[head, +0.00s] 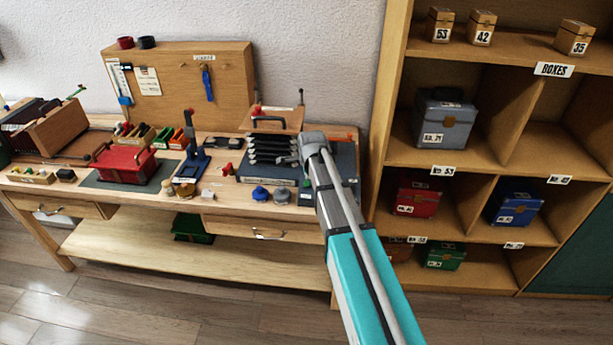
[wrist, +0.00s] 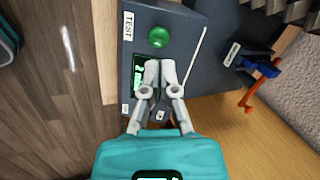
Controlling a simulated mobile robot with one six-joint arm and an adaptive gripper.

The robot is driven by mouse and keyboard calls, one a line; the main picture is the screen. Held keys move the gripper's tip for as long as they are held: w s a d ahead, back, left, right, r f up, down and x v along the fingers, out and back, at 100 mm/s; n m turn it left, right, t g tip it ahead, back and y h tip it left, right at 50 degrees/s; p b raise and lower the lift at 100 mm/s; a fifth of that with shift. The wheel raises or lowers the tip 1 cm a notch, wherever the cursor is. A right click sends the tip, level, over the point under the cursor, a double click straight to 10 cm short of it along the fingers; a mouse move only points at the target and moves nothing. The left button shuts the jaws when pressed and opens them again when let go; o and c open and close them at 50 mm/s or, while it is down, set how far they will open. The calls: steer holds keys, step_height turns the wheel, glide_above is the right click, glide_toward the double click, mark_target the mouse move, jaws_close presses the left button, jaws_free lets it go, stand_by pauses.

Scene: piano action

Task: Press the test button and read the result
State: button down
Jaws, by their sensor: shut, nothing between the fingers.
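In the wrist view, a dark grey test box (wrist: 178,20) carries a white TEST label (wrist: 128,26) and a round green button (wrist: 158,37). A small display with green characters (wrist: 138,76) sits below the button. My fingers partly cover it, and its full text is not readable. My gripper (wrist: 160,66) is shut and empty, its tips over the box face just below the button and apart from it in the picture. In the head view, my gripper (head: 313,142) is over the right end of the bench, and it hides part of the dark box (head: 346,164).
The wooden bench (head: 130,250) holds a black stacked mechanism (head: 270,149), a red box (head: 124,166), a blue stand (head: 191,163) and blue and grey knobs (head: 261,193). A shelf with numbered boxes (head: 444,122) stands at right. Floor in front is clear.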

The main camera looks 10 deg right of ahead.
mark_target(307, 183)
steer(key=shift+b+x, duration=1.9)
steer(key=shift+x, duration=0.45)
steer(key=shift+b+x, duration=0.9)
steer(key=shift+b, duration=0.1)
steer(key=shift+s, duration=0.1)
steer(key=shift+s+r, duration=0.1)
steer(key=shift+r, duration=0.1)
steer(key=shift+s+r+p, duration=0.15)
steer(key=shift+r+p, duration=0.5)
steer(key=shift+p, duration=0.45)
steer(key=p+v, duration=1.1)
steer(key=v, duration=0.1)
steer(key=shift+r, duration=0.2)
steer(key=shift+s, duration=0.1)
